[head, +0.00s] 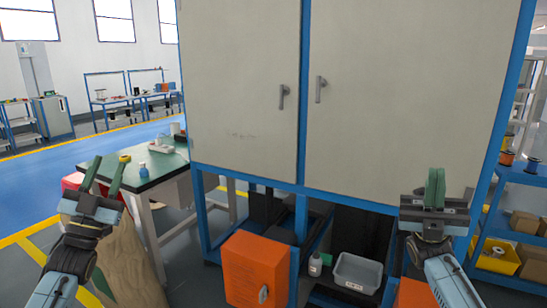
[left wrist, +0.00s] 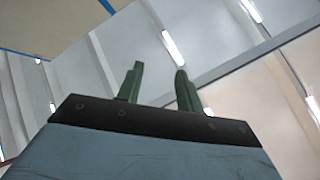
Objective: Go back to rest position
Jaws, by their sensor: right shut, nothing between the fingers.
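My left gripper (head: 104,176) is raised at the left of the head view, in front of the green-topped table. Its two green fingers stand apart with nothing between them. In the left wrist view the same gripper (left wrist: 157,88) points up toward the ceiling lights, open and empty. My right gripper (head: 435,188) is raised at the right, in front of the cabinet's lower right part. Its green fingers are together and hold nothing.
A large cabinet (head: 240,90) with two closed doors and a blue frame fills the middle. An orange box (head: 254,270) and a grey bin (head: 357,272) sit low under it. A green-topped table (head: 152,172) stands at left, a blue shelf (head: 522,177) at right. Blue floor is clear at far left.

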